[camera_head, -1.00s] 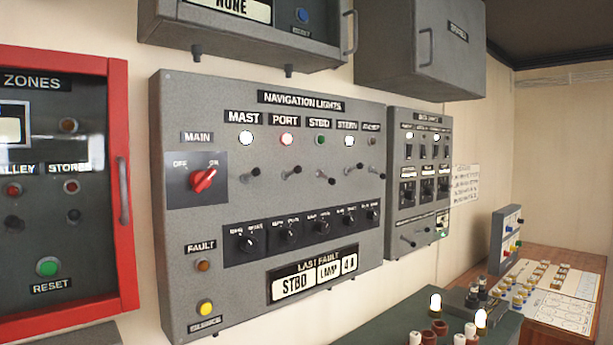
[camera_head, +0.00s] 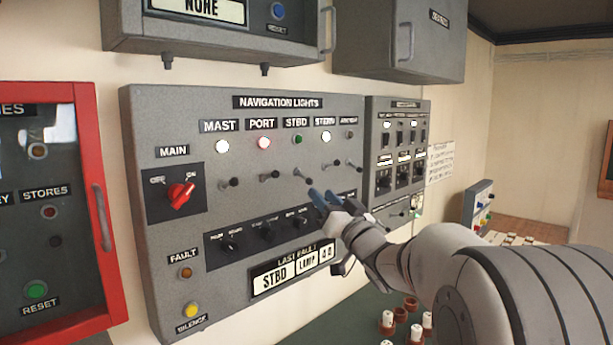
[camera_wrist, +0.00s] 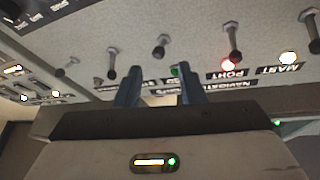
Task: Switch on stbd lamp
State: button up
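The grey NAVIGATION LIGHTS panel (camera_head: 215,120) fills the middle of the head view. Its STBD lamp (camera_head: 298,139) is dark green and looks unlit; it also shows as a green spot in the wrist view (camera_wrist: 175,71). The STBD toggle (camera_head: 302,176) tilts differently from its neighbours. In the wrist view, this toggle (camera_wrist: 160,46) stands beyond the gap between my fingers. My gripper (camera_head: 333,200) is just below and right of the toggle in the head view. Its blue fingers are apart and empty in the wrist view (camera_wrist: 159,75). Contact with the panel cannot be told.
PORT (camera_head: 269,177) and STERN (camera_head: 333,164) toggles flank the STBD one. MAST, PORT and STERN lamps are lit. A red MAIN knob (camera_head: 181,195) points towards ON. A fault display (camera_head: 292,270) reads STBD LAMP. Overhead boxes (camera_head: 400,40) jut out above.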

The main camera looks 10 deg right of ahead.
aim_at(311, 183)
jog(key=p+x, duration=0.2)
jog(key=x, duration=0.5)
jog(key=shift+w+a+p, duration=0.15)
jog(key=shift+p, duration=0.2)
jog(key=shift+c, duration=0.3)
